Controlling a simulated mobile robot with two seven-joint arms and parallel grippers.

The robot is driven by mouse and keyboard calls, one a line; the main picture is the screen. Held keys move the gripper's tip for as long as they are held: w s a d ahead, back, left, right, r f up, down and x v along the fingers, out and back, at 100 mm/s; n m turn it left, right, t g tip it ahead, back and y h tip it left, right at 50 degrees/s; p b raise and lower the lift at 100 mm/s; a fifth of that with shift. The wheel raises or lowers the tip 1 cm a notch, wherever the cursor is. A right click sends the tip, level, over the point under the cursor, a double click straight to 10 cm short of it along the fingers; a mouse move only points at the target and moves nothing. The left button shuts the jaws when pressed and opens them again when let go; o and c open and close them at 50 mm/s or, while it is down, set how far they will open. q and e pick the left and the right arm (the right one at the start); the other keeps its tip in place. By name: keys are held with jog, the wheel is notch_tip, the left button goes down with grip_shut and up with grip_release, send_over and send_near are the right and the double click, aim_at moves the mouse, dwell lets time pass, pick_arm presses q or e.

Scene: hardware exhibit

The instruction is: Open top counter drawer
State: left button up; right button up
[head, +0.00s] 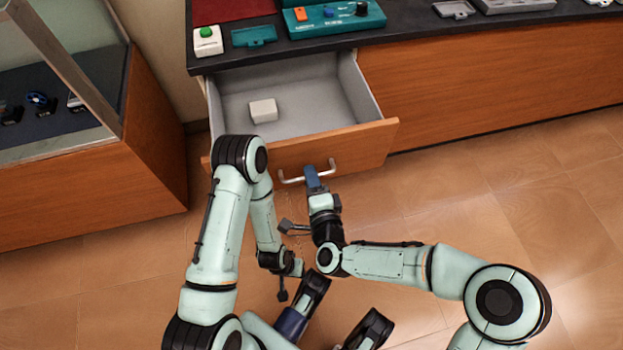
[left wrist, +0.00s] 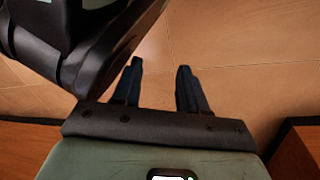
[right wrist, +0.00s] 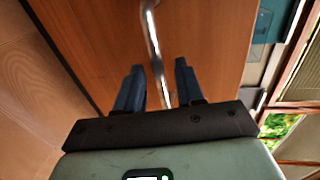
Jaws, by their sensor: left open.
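The top counter drawer (head: 345,143) stands pulled out from the counter, its grey inside showing. Its wooden front carries a silver bar handle (head: 292,180), which also shows in the right wrist view (right wrist: 152,38). My right gripper (head: 312,176) is at the handle. In the right wrist view its two fingers (right wrist: 160,80) stand apart, with the bar passing between them. My left gripper (left wrist: 160,75) is open and empty, pointing at the floor. In the head view it is low in the middle, apart from the drawer, and partly hidden.
A white block (head: 263,110) lies in the drawer. The dark countertop (head: 400,36) holds a green-button box (head: 207,41) and a teal device (head: 334,17). A display case (head: 150,140) stands on the left. The tiled floor (head: 480,190) on the right is clear.

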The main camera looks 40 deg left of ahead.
jog(key=shift+s+d, duration=0.1)
pick_arm(q)
jog(key=w+r+t+p, duration=0.1)
jog(key=w+r+p, duration=0.1)
jog(key=w+r, duration=0.2)
jog(key=s+d+r+g+h+p, duration=0.1)
jog(key=s+d+r+p, duration=0.3)
jog(key=s+r+p, duration=0.1)
jog(key=shift+s+d+r+m+p, duration=0.3)
jog(key=shift+s+r+m, duration=0.1)
jog(key=shift+s+r, duration=0.25)
pick_arm(e)
jog(key=v, duration=1.3)
pick_arm(q)
jog(key=shift+w+r, duration=0.1)
pick_arm(e)
jog(key=shift+d, duration=0.2)
